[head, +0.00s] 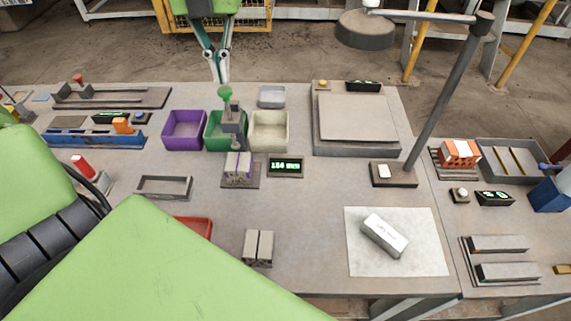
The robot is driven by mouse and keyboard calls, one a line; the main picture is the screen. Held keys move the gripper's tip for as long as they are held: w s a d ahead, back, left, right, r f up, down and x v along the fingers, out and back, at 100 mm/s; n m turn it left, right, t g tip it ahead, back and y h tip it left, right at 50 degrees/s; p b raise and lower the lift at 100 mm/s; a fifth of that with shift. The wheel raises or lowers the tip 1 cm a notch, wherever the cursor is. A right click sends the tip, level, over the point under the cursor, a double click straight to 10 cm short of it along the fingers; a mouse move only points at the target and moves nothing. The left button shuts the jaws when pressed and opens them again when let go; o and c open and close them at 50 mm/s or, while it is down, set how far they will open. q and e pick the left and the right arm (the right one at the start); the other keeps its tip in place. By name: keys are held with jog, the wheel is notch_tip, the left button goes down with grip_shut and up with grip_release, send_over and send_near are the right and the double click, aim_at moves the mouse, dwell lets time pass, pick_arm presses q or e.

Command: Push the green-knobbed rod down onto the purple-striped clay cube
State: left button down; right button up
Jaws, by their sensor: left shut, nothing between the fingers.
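The green knob (225,92) tops an upright rod in a small grey press (234,122). Below it, the grey clay cube with purple stripes (237,167) sits on the press's base plate (241,184). The rod's lower end is hard to make out, so I cannot tell whether it touches the cube. My left gripper (222,81) points down from above with its fingers together and empty. Its tips are just above the green knob; I cannot tell whether they touch it. My right gripper is not in view.
A small display (285,167) stands right of the cube. Purple (184,143), green (212,145) and cream (269,143) bins stand behind it. A grey post (440,105) rises at right. Two grey blocks (258,249) and a white mat (422,262) lie in front.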

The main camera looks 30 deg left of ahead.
aim_at(224, 89)
pick_arm(q)
jog(key=shift+f, duration=0.1)
jog(key=shift+f+b, duration=0.95)
jog(key=shift+f, duration=0.1)
jog(key=shift+f+b, duration=1.85)
jog(key=shift+f, duration=0.25)
jog(key=shift+r, duration=0.15)
jog(key=shift+r+p, duration=2.45)
jog(key=shift+r, duration=1)
